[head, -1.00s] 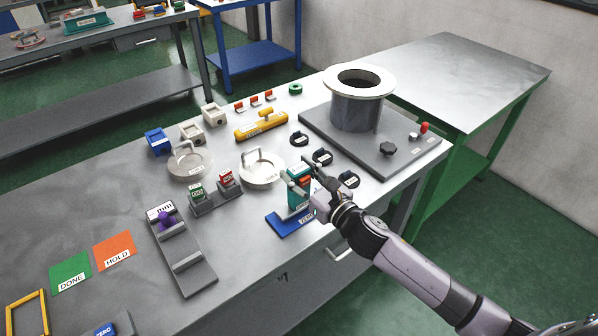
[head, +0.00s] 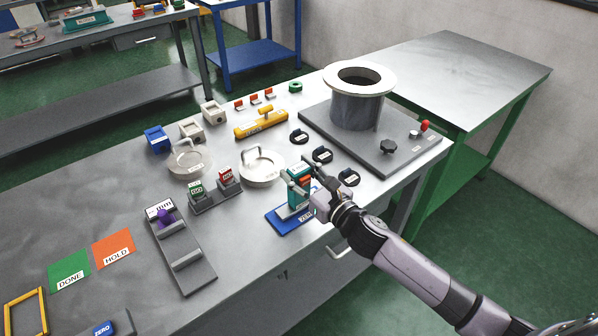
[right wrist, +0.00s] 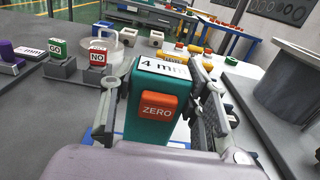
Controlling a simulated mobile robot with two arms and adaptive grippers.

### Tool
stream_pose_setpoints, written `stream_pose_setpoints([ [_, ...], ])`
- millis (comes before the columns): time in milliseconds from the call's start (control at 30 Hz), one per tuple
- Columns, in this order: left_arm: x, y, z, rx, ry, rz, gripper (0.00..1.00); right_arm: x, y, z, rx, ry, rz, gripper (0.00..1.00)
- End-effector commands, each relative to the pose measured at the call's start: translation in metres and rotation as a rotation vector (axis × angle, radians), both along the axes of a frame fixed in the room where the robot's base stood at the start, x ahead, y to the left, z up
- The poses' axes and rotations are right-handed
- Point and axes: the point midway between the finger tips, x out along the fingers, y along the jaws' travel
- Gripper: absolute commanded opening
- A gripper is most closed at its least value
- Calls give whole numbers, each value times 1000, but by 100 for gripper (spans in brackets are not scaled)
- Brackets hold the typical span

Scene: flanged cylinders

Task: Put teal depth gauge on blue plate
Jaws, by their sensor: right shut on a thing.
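The teal depth gauge (head: 295,200) is an upright block with a white top label reading "4 mm" and an orange ZERO block; it also shows large in the right wrist view (right wrist: 143,95). My right gripper (head: 302,177) is shut on it, one finger at each side. The blue plate (head: 276,219) lies at the table's front edge, directly below the gauge. I cannot tell whether the gauge's base touches the plate; the gauge and gripper partly hide it. My left gripper is not in view.
Black knobs (head: 322,156) stand close behind the gripper. A grey base with a flanged cylinder (head: 357,112) is at the back right. A round plate with a handle (head: 262,172) and the GO/NO stand (head: 216,197) are to the left.

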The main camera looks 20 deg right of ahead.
Motion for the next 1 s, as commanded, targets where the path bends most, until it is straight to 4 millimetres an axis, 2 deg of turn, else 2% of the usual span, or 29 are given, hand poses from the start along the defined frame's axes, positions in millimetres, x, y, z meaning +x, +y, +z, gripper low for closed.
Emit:
stream_pose_setpoints([
  [300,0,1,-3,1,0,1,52,0,0,-3,1,-2,1,0],
  [333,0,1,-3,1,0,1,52,0,0,-3,1,-2,1,43],
  [600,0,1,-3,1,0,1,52,0,0,-4,0,-1,1,61],
  [700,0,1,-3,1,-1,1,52,0,0,-4,0,-1,0,66],
  [1000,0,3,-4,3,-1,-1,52,-2,0,-6,0,3,0,66],
])
